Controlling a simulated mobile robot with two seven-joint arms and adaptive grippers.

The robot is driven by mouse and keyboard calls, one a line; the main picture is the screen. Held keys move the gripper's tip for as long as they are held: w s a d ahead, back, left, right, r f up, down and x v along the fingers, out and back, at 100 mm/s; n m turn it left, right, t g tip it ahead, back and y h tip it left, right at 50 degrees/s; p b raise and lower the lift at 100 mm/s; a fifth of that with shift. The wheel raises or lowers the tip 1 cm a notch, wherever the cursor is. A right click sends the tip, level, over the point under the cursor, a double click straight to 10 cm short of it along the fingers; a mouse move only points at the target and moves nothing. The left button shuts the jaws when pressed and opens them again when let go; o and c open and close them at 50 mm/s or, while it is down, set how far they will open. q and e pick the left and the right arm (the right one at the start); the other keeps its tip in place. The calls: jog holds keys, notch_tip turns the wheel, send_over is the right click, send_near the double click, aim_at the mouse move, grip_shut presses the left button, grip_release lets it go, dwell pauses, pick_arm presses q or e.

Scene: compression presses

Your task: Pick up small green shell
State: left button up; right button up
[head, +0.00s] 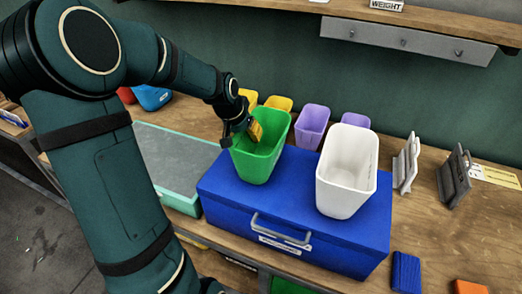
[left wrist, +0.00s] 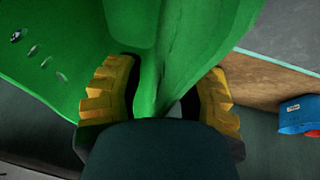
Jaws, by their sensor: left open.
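The small green shell (head: 258,168) is an open-topped tapered bin. It stands upright on the blue box (head: 225,192), left of a white bin (head: 345,182). My left gripper (head: 247,131) is at its upper left rim. In the left wrist view, the yellow-padded fingers of my left gripper (left wrist: 162,95) are open on either side of the green shell's wall (left wrist: 150,85), with gaps visible. Whether a pad touches the wall is unclear. My right gripper is out of view.
Two yellow bins (head: 278,103) and two purple bins (head: 311,125) stand behind. A teal-edged tray (head: 165,155) lies left of the blue box. Grey holders (head: 455,178) stand at right. The wooden table (head: 425,225) is bare between them.

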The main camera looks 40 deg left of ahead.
pick_arm(q)
grip_shut()
dwell(0.3)
